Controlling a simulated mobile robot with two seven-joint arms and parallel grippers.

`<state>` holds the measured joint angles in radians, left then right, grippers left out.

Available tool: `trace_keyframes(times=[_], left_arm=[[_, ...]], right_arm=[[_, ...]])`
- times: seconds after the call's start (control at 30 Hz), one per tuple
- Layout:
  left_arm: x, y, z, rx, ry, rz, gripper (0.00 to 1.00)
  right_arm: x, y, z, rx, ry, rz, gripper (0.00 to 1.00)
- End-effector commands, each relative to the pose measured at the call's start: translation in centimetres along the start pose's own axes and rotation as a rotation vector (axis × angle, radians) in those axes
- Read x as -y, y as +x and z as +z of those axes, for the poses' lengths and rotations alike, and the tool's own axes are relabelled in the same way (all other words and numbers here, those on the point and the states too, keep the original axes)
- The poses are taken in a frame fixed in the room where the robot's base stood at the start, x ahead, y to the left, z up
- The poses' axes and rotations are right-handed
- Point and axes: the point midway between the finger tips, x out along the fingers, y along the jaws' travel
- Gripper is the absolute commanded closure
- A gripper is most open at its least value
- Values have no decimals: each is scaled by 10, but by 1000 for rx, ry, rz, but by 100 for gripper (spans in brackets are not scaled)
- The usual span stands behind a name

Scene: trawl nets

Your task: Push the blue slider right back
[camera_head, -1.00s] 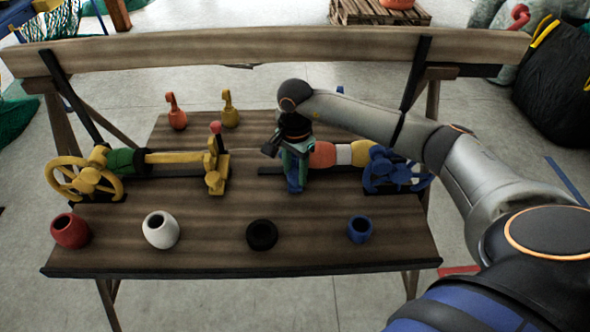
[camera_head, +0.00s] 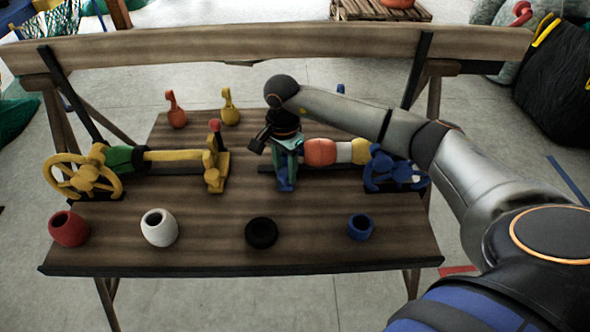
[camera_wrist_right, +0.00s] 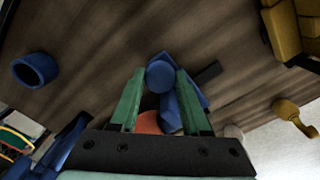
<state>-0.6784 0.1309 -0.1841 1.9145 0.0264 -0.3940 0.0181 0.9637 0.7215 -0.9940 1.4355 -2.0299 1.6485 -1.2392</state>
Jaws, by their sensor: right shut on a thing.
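The blue slider (camera_head: 286,178) stands upright on the right half of the bench, left of the orange, white and yellow roller (camera_head: 322,152). In the wrist view its round knob (camera_wrist_right: 160,75) sits between the green fingers. My right gripper (camera_head: 284,146) is shut on the top of the blue slider, coming from above. The gripper and wrist hide part of the slider's top. A dark rail (camera_head: 268,169) shows at the slider's foot, to its left. The blue handwheel (camera_head: 385,168) is at the roller's right end. My left gripper is not in view.
A yellow slider (camera_head: 214,172) and yellow handwheel (camera_head: 75,178) stand on the left. Red (camera_head: 69,229), white (camera_head: 160,227), black (camera_head: 261,233) and blue (camera_head: 360,227) pots line the front. Red (camera_head: 175,112) and yellow (camera_head: 229,108) hooked pieces stand behind. A wooden beam (camera_head: 260,46) spans the back.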

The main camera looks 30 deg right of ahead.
Motion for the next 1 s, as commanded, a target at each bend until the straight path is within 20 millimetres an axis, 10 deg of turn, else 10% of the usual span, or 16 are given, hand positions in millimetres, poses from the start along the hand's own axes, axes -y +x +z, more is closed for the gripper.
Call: trace_keyframes(times=[0.57,0.6,1.0], left_arm=[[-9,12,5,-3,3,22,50],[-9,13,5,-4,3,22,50],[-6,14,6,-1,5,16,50]], right_arm=[[37,-2,37,5,-2,-11,100],[37,-2,38,6,-3,-12,52],[35,-1,36,3,-2,-7,23]])
